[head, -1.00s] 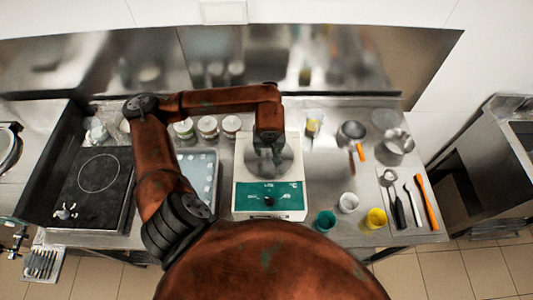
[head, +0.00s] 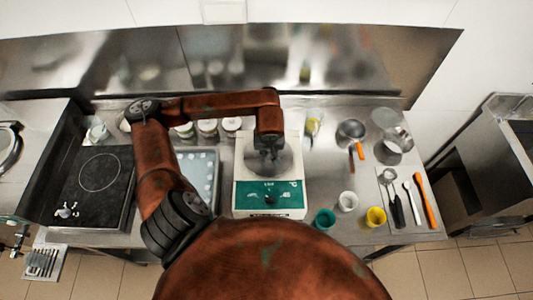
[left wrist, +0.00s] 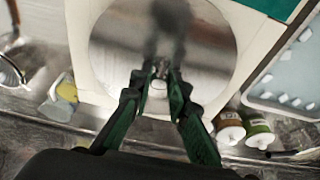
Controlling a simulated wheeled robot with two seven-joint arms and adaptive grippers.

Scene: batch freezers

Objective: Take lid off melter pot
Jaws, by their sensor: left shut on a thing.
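The melter (head: 270,212) is a white box with a green front panel and a dial, standing mid-counter. Its round metal lid (head: 284,165) lies on top and fills the middle of the left wrist view (left wrist: 205,45). My left gripper (head: 268,160) points down over the lid. In the left wrist view its green fingers (left wrist: 160,72) are shut on the small knob at the lid's centre. The lid appears to sit flat on the pot; the pot's inside is hidden. My right gripper is not in view.
A tray with white pieces (head: 211,172) lies left of the melter, beyond it a black hob (head: 98,172). Green, white and yellow cups (head: 376,217) stand front right. Utensils (head: 407,200) lie further right. Several jars (head: 208,129) stand behind.

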